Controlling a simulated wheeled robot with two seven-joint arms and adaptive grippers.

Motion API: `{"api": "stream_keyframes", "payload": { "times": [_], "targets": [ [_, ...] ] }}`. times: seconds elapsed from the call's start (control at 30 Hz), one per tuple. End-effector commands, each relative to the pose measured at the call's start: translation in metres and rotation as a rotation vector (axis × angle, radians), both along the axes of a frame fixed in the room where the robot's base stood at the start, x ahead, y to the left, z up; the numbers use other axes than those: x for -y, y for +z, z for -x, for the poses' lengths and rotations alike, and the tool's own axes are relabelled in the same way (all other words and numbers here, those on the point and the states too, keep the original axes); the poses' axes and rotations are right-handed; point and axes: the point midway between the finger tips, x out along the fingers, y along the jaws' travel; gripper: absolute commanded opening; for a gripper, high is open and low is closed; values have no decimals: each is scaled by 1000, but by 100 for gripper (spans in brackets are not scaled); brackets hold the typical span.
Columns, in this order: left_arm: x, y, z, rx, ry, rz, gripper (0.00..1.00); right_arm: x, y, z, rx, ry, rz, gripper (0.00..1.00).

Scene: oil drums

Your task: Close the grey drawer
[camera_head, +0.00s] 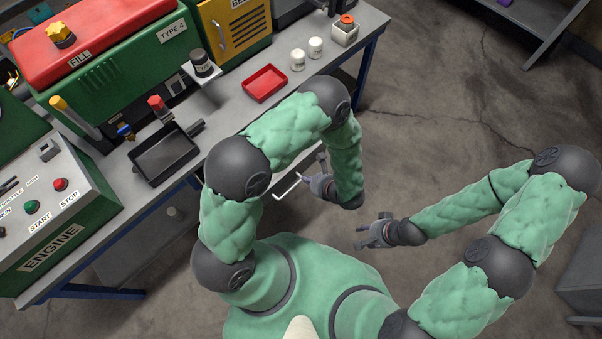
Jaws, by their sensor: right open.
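A pale, bar-shaped handle (287,190) shows below the workbench's front edge, beside my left forearm. The grey drawer's body cannot be made out clearly; my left arm covers the area behind the handle. My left gripper (312,170) is just right of the handle, with its fingers towards the bench. Whether it touches the handle, and how far its fingers are apart, I cannot tell. My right gripper (366,232) is open and empty over the floor, lower right of the left one and apart from the handle.
The workbench (222,113) carries a red tray (265,83), a black tray (164,153), two white containers (306,53), a green machine (120,75) and an engine control box (50,215). The floor (440,110) right of the bench is clear. A grey object stands at the right edge.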

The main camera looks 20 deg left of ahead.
Motion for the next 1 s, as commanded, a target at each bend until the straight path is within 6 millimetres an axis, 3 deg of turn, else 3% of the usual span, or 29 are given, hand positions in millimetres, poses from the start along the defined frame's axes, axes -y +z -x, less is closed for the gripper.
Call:
{"api": "stream_keyframes", "payload": {
  "times": [0.1, 0.3, 0.8, 1.0],
  "targets": [
    [-16, 2, -7, 3, 5, 1, 0, 0, -4, 0, 0, 0, 0, 44],
    [-30, 2, -13, 1, 1, 1, 0, 0, -6, 0, 1, 0, 0, 44],
    [-34, 3, -15, 3, 1, 1, 0, 0, -7, 0, 1, 0, 0, 44],
    [-50, 2, -21, 4, 6, 2, 0, 0, -13, 0, 1, 0, 0, 44]
  ]
}}
